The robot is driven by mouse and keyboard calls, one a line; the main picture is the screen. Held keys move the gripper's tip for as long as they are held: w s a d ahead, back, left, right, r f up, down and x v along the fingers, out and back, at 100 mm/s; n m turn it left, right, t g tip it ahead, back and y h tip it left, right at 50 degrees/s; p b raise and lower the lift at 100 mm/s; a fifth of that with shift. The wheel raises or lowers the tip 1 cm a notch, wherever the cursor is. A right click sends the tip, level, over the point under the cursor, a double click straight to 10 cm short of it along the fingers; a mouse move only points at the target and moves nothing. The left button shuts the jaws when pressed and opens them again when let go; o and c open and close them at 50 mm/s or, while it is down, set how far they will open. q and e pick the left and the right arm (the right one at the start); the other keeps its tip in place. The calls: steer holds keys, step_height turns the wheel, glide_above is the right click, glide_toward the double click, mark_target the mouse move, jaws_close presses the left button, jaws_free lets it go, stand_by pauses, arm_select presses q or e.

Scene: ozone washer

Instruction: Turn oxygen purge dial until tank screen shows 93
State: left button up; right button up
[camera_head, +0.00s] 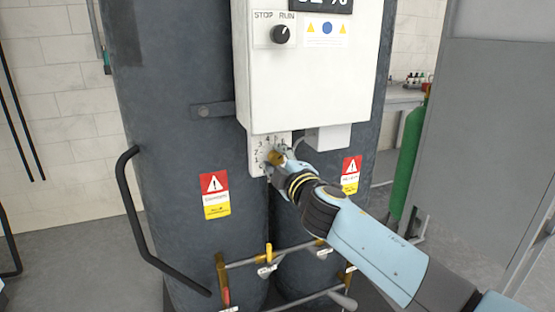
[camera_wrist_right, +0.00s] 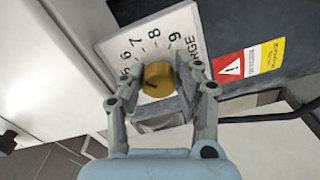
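The oxygen purge dial is a round brass knob (camera_wrist_right: 158,79) on a pale numbered plate (camera_wrist_right: 113,52), low on the white control box. The wrist view shows the numbers 5 to 9 around it; a dark mark sits on its lower-left face. My right gripper (camera_wrist_right: 160,82) has one finger on each side of the knob, apparently with small gaps. In the head view the right gripper (camera_head: 276,158) partly covers the knob and plate. The tank screen (camera_head: 321,4) is cut off by the top edge; its digits are only partly visible, before a % sign. My left gripper is out of view.
A black STOP/RUN switch (camera_head: 281,34) is on the white control box (camera_head: 310,90). Dark tanks (camera_head: 170,120) stand behind, with a black handle (camera_head: 133,210) and yellow-handled valves (camera_head: 267,255). A green cylinder (camera_head: 408,150) and grey panel (camera_head: 485,130) stand at right.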

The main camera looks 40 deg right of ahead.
steer(key=o, duration=0.4)
steer(key=v, duration=1.2)
steer(key=shift+a, duration=0.1)
